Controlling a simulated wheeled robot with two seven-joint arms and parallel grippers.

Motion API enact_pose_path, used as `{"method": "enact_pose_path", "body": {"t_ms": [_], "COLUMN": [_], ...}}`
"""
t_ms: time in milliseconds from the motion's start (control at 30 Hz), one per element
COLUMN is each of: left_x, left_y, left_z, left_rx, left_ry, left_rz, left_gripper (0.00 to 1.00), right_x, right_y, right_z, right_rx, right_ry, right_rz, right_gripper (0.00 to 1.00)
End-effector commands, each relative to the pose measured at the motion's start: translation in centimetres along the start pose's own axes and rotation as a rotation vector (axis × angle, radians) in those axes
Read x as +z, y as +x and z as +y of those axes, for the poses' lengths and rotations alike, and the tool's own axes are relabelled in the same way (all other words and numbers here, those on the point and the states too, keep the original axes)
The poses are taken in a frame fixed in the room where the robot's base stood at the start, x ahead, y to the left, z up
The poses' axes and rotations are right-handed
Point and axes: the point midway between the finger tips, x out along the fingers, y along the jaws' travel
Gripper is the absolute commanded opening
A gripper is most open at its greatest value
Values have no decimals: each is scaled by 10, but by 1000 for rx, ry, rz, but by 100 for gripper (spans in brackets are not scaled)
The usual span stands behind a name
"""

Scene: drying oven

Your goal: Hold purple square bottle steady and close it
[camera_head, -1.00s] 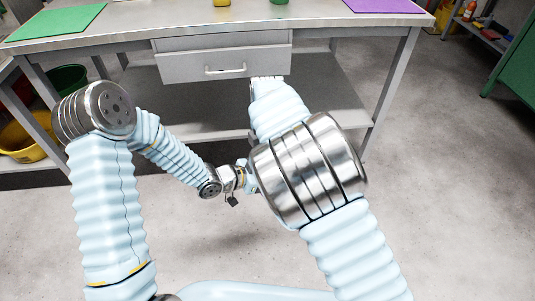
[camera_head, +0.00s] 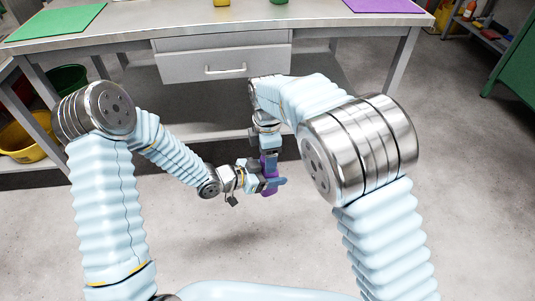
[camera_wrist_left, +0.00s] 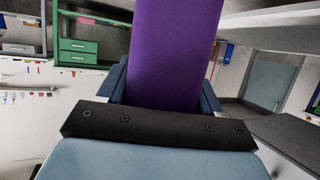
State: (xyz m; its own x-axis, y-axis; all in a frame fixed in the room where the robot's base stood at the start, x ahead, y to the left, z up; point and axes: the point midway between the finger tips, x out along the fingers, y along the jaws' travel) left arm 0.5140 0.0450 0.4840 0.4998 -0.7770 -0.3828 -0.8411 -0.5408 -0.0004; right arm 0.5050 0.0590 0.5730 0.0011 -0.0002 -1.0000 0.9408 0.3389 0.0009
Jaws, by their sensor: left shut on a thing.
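The purple square bottle (camera_head: 268,191) is held in the air in front of the bench, between my two arms. My left gripper (camera_head: 271,182) comes in from the left and is shut on it; the fingers cover its middle. In the left wrist view the purple bottle (camera_wrist_left: 172,55) fills the space between the blue fingers, and its top runs out of the picture. My right gripper (camera_head: 267,150) points down from above at the bottle's upper end. Whether its fingers are closed there is too small to tell. No cap can be made out.
The metal bench (camera_head: 130,22) with a drawer (camera_head: 215,66) stands behind my arms. A green mat (camera_head: 55,22) and a purple mat (camera_head: 382,6) lie on it. A yellow bucket (camera_head: 25,146) is below at left. Open floor (camera_head: 470,190) lies to the right.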

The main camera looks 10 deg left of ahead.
Motion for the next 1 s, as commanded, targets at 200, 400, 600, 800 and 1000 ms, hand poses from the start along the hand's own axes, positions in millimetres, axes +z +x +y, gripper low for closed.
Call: {"method": "enact_pose_path", "body": {"t_ms": [200,400,600,800,1000], "left_x": [0,0,0,0,0], "left_y": [0,0,0,0,0], "left_z": [0,0,0,0,0], "left_rx": [0,0,0,0,0], "left_ry": [0,0,0,0,0], "left_rz": [0,0,0,0,0], "left_gripper": [0,0,0,0,0], "right_x": [0,0,0,0,0], "right_y": [-20,-42,-45,-48,-71], "right_z": [1,0,0,0,1], "right_rx": [4,2,0,1,1], "right_ry": [0,0,0,-19,-207], "right_rz": [3,2,0,0,-3], "right_gripper": [65,65,65,63,63]}}
